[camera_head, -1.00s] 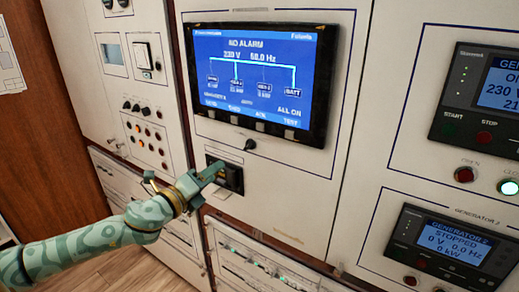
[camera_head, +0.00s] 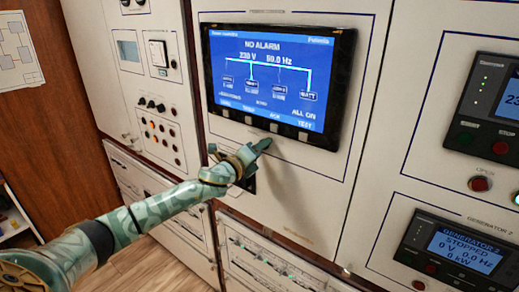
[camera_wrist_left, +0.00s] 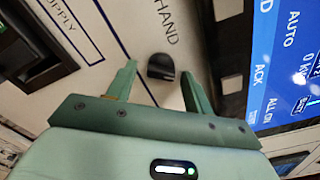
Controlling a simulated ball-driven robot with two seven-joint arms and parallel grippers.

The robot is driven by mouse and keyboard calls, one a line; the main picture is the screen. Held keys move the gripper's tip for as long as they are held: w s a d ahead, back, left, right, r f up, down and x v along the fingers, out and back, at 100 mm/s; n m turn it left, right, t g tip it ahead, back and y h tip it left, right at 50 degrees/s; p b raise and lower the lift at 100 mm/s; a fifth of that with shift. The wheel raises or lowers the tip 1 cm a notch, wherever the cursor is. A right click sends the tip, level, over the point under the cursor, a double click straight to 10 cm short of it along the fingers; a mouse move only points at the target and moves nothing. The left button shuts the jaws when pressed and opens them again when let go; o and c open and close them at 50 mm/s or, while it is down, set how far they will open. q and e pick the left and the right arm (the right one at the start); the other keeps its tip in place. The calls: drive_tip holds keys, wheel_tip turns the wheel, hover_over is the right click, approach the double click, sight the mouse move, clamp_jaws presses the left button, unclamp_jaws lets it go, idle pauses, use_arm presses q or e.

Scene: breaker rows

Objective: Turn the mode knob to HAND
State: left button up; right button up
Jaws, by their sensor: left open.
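The mode knob (camera_wrist_left: 160,66) is a small black knob on the pale panel in the left wrist view. The printed word HAND (camera_wrist_left: 166,20) is beside it. My left gripper (camera_wrist_left: 159,72) is open, with one green finger on each side of the knob; I cannot tell whether either finger touches it. In the head view my left gripper (camera_head: 238,153) is at the panel just below the large screen and hides the knob. My right gripper is not in view.
The large blue screen (camera_head: 265,75) is just above the gripper. A dark recessed unit (camera_head: 249,184) lies below it, partly covered by the gripper. Generator panels with screens (camera_head: 463,250) are on the right. A column of small lamps and knobs (camera_head: 155,130) is on the left.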

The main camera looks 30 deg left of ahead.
use_arm(q)
drive_tip(key=c, duration=1)
drive_tip(key=shift+o, duration=0.2)
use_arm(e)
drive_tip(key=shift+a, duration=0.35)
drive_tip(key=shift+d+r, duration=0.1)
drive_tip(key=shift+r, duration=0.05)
use_arm(q)
drive_tip(key=shift+r+n+p, duration=0.2)
drive_tip(key=shift+n+p, duration=3.7)
drive_tip(key=shift+n, duration=3)
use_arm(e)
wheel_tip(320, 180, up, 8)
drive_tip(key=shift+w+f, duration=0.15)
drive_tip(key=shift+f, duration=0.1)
use_arm(q)
drive_tip(key=shift+f, duration=0.1)
